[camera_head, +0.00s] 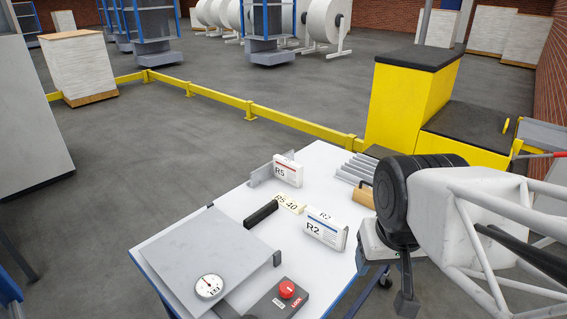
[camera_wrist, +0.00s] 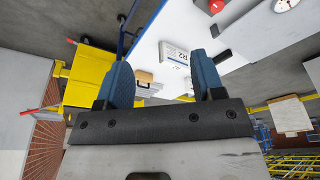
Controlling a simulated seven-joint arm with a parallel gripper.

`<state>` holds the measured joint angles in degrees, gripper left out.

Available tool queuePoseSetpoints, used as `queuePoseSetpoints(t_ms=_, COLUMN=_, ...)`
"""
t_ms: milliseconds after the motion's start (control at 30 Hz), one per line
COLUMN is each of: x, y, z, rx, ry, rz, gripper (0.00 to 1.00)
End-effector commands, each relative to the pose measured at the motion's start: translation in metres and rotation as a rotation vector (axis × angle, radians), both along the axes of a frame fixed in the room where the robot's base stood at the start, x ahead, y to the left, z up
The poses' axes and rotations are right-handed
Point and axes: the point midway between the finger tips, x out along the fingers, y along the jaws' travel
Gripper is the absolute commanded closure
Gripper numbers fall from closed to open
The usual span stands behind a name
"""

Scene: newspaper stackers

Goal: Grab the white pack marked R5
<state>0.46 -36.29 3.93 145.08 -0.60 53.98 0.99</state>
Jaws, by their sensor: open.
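The white pack marked R5 (camera_head: 288,171) stands upright near the far edge of the white table, with a red stripe on its face. In the head view, it stands in front of a grey metal bracket (camera_head: 262,173). My gripper (camera_head: 405,298) hangs at the table's right side, apart from the pack. In the wrist view, my gripper's two blue fingers (camera_wrist: 160,68) are spread with nothing held between them. A white pack marked R2 (camera_wrist: 176,55) shows beyond the fingers, and it also stands nearer in the head view (camera_head: 326,229). I cannot make out the R5 pack in the wrist view.
A dial gauge (camera_head: 209,286) and red stop button (camera_head: 287,289) sit in front.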

Motion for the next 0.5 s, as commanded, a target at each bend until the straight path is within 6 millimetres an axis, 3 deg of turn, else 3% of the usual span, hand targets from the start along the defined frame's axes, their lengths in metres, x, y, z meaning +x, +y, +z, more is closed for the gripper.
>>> queuePoseSetpoints(t_ms=267, x=0.012, y=0.005, z=0.002, rx=0.040, ry=0.009, rz=-0.032, gripper=0.38)
queuePoseSetpoints(t_ms=500, x=0.051, y=0.020, z=0.005, rx=0.162, ry=0.041, rz=-0.134, gripper=0.38)
